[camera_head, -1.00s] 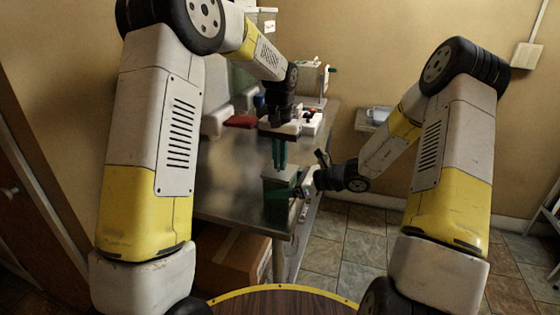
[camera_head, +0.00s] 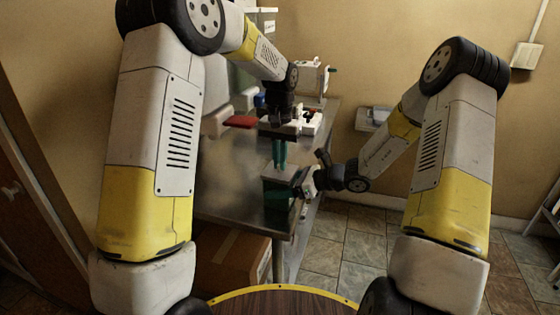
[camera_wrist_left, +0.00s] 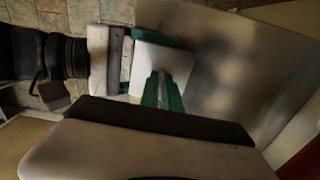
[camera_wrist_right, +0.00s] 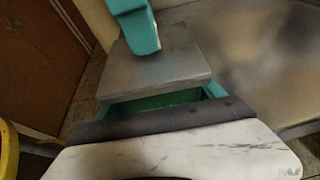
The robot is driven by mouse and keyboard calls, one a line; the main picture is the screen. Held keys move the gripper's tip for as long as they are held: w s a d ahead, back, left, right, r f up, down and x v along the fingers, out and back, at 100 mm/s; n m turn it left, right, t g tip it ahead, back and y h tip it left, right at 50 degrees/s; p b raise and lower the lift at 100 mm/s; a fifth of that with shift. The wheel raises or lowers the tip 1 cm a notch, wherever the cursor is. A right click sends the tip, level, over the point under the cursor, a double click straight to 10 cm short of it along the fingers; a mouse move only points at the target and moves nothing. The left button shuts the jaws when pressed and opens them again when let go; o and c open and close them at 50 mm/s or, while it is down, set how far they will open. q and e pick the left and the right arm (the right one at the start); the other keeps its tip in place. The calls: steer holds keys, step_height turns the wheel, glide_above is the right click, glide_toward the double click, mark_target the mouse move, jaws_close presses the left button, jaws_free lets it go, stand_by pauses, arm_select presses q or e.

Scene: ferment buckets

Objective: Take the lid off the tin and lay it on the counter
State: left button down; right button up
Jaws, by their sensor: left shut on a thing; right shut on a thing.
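The tin (camera_head: 275,197) is a dark green box at the front corner of the metal counter. Its flat grey lid (camera_head: 269,175) lies on top; it also shows in the right wrist view (camera_wrist_right: 165,72) and as a pale square in the left wrist view (camera_wrist_left: 181,62). My left gripper (camera_head: 280,164) points down from above, its green fingers closed at the middle of the lid; the part between them is mostly hidden. My right gripper (camera_head: 294,184) comes from the right, its fingers on two sides of the tin below the lid, and the tin's green wall (camera_wrist_right: 155,102) shows between them.
The metal counter (camera_head: 228,180) is bare to the left of the tin. Farther back are a red object (camera_head: 241,121), a white item (camera_head: 310,124) and a white machine with a handle (camera_head: 312,76). A cardboard box (camera_head: 228,262) stands below the counter.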

arm_select(q)
steer(key=shift+r, duration=0.1)
steer(key=shift+r, duration=1)
steer(key=shift+r, duration=2.05)
arm_select(e)
steer(key=o, duration=2.1)
steer(key=shift+d, duration=0.1)
